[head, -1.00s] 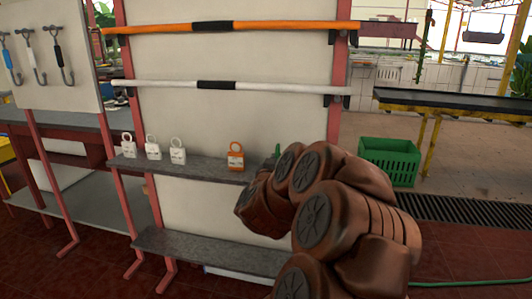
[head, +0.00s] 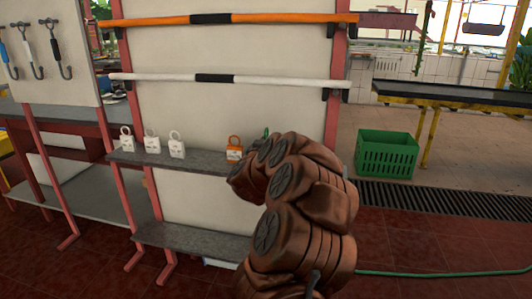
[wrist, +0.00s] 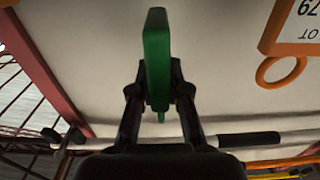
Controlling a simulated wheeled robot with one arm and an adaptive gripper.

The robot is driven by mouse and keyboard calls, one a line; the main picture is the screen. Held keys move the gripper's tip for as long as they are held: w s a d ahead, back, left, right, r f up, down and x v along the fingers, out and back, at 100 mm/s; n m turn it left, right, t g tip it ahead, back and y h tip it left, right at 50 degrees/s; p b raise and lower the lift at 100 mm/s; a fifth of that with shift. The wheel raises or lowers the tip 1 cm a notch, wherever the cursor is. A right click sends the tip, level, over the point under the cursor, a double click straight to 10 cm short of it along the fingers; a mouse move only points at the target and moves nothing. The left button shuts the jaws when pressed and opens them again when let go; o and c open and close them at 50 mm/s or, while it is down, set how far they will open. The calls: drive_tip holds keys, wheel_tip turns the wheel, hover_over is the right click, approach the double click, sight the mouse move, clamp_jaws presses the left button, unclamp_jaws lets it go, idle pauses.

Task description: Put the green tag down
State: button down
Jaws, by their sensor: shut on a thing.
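The green tag (wrist: 157,55) is seen edge-on in the wrist view, between the two fingers of my gripper (wrist: 158,90). My gripper is shut on it. In the head view only a small green piece (head: 266,133) shows above my arm, just right of the orange tag (head: 234,150). The orange tag stands on the upper grey shelf (head: 208,166) and also shows in the wrist view (wrist: 285,30), upside down and apart from the green tag. My arm hides the gripper and the shelf's right end in the head view.
White tags (head: 152,145) stand on the shelf's left part, with bare shelf between them and the orange tag. A white bar (head: 150,78) and an orange bar (head: 160,20) run above. A lower shelf (head: 190,240) is below. A green crate (head: 387,153) stands at right.

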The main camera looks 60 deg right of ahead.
drive_tip(key=shift+w+d+f, duration=0.15)
drive_tip(key=shift+f+b, duration=0.35)
drive_tip(key=shift+f, duration=1.25)
drive_tip(key=shift+f, duration=0.1)
drive_tip(key=c, duration=1.1)
unclamp_jaws()
drive_tip(key=shift+c, duration=0.2)
